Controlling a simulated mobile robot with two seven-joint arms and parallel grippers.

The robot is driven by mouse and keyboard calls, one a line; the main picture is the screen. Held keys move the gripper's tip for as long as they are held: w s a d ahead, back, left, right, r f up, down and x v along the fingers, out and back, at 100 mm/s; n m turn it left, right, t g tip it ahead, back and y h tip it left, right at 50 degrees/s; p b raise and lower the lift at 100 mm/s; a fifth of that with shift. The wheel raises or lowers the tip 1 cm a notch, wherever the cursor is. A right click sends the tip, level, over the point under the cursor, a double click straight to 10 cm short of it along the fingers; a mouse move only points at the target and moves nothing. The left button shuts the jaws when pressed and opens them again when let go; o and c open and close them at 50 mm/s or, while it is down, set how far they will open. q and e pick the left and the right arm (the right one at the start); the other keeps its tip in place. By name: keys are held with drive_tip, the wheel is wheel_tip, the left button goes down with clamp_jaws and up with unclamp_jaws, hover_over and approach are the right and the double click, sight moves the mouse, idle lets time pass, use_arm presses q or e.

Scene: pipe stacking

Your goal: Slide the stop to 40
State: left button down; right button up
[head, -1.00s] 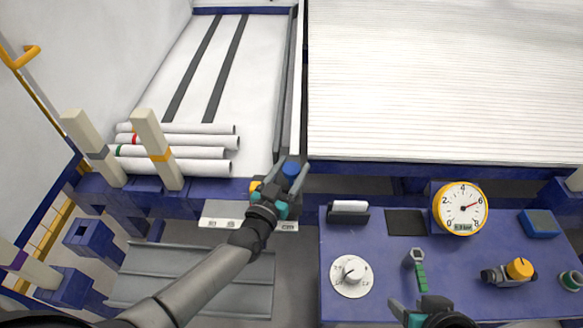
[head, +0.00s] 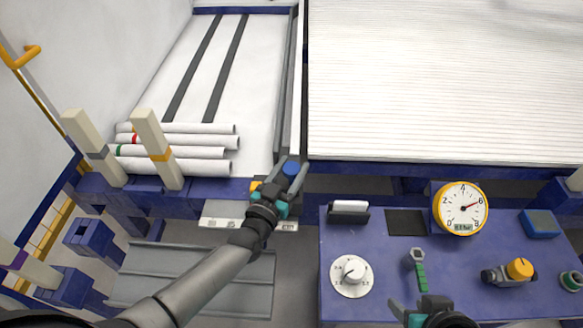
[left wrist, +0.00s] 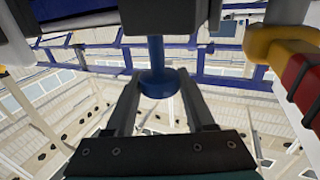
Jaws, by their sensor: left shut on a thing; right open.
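The stop's blue knob (head: 292,168) shows at the front end of a long dark rail (head: 285,90), beside the white rack bed. My left gripper (head: 290,177) is shut on this knob, one finger at each side. In the left wrist view, the blue knob (left wrist: 158,82) hangs on a blue stem under a dark block, between my two fingers (left wrist: 160,100). A pale scale plate (head: 215,222) lies below, partly covered by my left arm; its marks are too small to read. My right gripper (head: 409,314) is open and empty at the bottom edge, partly cut off.
Several white pipes (head: 185,167) lie on the rack at left, behind two upright posts (head: 158,150). A blue bench (head: 385,265) at right holds a gauge (head: 460,208), a white dial (head: 351,276) and a green-handled tool (head: 421,275).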

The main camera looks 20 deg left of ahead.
use_arm(q)
drive_tip(key=a, duration=0.2)
drive_tip(key=s+a, duration=0.1)
drive_tip(key=a, duration=0.2)
drive_tip(key=shift+s, duration=0.1)
use_arm(e)
drive_tip(key=shift+s+d+r, duration=0.15)
drive_tip(key=shift+s+d, duration=0.05)
drive_tip(key=shift+d, duration=0.1)
use_arm(q)
drive_tip(key=shift+c, duration=1.3)
unclamp_jaws()
drive_tip(key=shift+d, duration=0.1)
use_arm(e)
drive_tip(key=shift+a, duration=0.1)
use_arm(q)
drive_tip(key=shift+s, duration=0.35)
drive_tip(key=s+a+p, duration=0.2)
drive_tip(key=s+p, duration=0.3)
drive_tip(key=s, duration=0.9)
drive_tip(key=shift+s+a, duration=0.15)
drive_tip(key=shift+a, duration=0.05)
use_arm(e)
wheel_tip(320, 180, down, 10)
drive_tip(key=s+g, duration=0.2)
drive_tip(key=shift+d+g+h, duration=0.3)
drive_tip(key=shift+d, duration=0.15)
